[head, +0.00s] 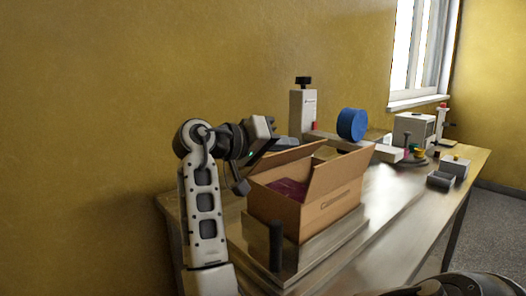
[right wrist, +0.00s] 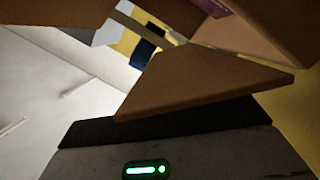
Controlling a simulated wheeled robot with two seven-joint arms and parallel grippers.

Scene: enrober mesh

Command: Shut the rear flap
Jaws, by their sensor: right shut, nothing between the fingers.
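An open brown carton (head: 318,212) with printed lettering stands on a metal platform on the bench, dark red contents (head: 288,189) inside. Its far flap (head: 288,158), which I take as the rear flap, stands raised and tilted. The flap on the lettered side (head: 340,172) also stands up. My right gripper (head: 284,144) is shut and empty, just above and behind the far flap's upper edge; contact cannot be told. In the right wrist view a brown flap (right wrist: 205,82) lies close in front of the dark fingers (right wrist: 165,122). My left gripper is not in view.
A scale-like post (head: 303,112), a blue disc (head: 351,124) and a white box device (head: 413,130) stand behind the carton. The bench's front right stretch (head: 400,205) is clear. A yellow wall runs behind.

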